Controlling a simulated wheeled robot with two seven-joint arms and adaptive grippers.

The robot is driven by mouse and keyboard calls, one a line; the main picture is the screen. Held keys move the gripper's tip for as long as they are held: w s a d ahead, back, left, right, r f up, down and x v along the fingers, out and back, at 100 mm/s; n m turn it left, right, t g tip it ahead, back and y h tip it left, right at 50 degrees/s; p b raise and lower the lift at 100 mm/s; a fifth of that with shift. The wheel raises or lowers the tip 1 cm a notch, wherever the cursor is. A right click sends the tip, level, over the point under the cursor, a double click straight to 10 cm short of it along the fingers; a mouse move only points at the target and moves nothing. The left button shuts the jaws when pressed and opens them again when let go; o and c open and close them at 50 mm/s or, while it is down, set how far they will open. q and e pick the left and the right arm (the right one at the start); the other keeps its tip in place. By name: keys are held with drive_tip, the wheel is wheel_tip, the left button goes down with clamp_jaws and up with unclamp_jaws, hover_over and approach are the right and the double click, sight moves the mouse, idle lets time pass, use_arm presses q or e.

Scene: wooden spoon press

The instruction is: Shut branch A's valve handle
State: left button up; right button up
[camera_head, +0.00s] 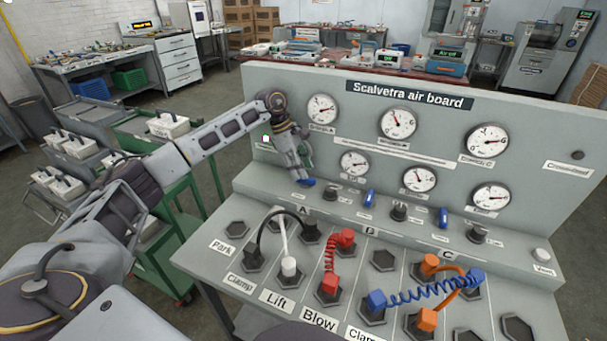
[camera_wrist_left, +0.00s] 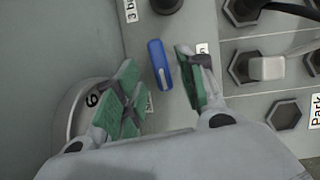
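The air board (camera_head: 330,150) carries a row of blue valve handles on its sloped ledge. Branch A's blue handle (camera_head: 306,182) is above the letter A; in the head view it looks turned differently from the other two. My left gripper (camera_head: 301,168) is right above it. In the left wrist view the blue handle (camera_wrist_left: 159,65) shows between the two green-padded fingers (camera_wrist_left: 165,92), with gaps on both sides. The left gripper is open and holds nothing. The blue handles of branch B (camera_head: 369,198) and branch C (camera_head: 443,217) stand to the right. My right gripper is out of view.
Dark knobs (camera_head: 399,211) sit between the handles, and gauges (camera_head: 322,108) rise behind. Below are hex sockets with a white plug (camera_head: 289,267), a red coiled hose (camera_head: 329,260) and a blue coiled hose (camera_head: 430,288). Green carts (camera_head: 160,235) stand left of the console.

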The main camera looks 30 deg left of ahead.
use_arm(q)
drive_tip(key=v, duration=0.8)
drive_tip(key=shift+r, duration=0.35)
drive_tip(key=shift+a, duration=0.15)
